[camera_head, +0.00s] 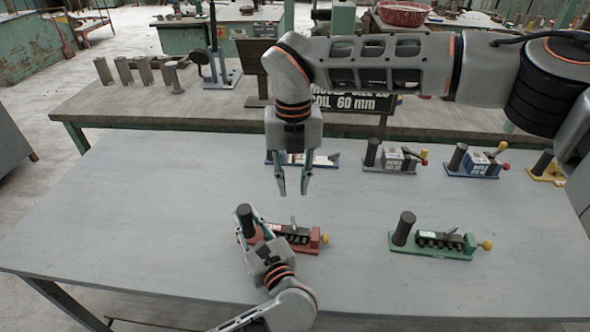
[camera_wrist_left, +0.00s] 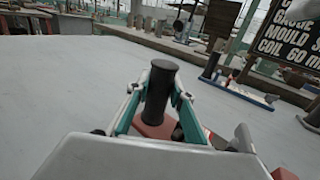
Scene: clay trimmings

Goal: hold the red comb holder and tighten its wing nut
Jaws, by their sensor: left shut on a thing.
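My left gripper (camera_head: 246,222) is shut on the holder's black post (camera_wrist_left: 160,92), one finger on each side in the left wrist view. The red base (camera_wrist_left: 152,128) shows partly there behind my gripper's body. My right gripper (camera_head: 293,190) points down in the air behind and above the wing nut, its fingers apart and empty.
A green comb holder (camera_head: 445,252) lies to the right. A grey (camera_head: 390,168), a blue (camera_head: 473,173) and a yellow (camera_head: 547,176) holder stand along the far edge, and another blue-based one (camera_head: 322,161) is behind my right gripper. The table's left side is clear. A dark sign (camera_head: 350,101) stands behind.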

